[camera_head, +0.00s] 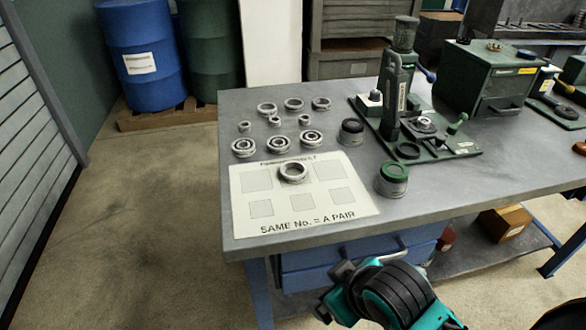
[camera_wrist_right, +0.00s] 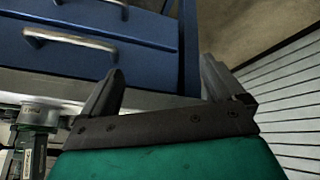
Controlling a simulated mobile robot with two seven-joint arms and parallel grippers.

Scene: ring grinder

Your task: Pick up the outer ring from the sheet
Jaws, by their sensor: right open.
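A grey metal outer ring (camera_head: 293,172) lies flat on the white sheet (camera_head: 300,222), over the middle of the sheet's upper row of printed squares. The sheet lies near the table's front left corner. My right gripper (camera_head: 366,262) is in front of the table's front edge, well apart from the ring. In the right wrist view its two fingers (camera_wrist_right: 160,82) stand wide apart with nothing between them. The ring and sheet do not show in the right wrist view. My left gripper is not in view.
Behind the sheet stand several loose rings and bearings (camera_head: 278,143). A green press fixture (camera_head: 402,95) stands farther back. Blue drawers (camera_wrist_right: 100,50) are under the table (camera_head: 440,190).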

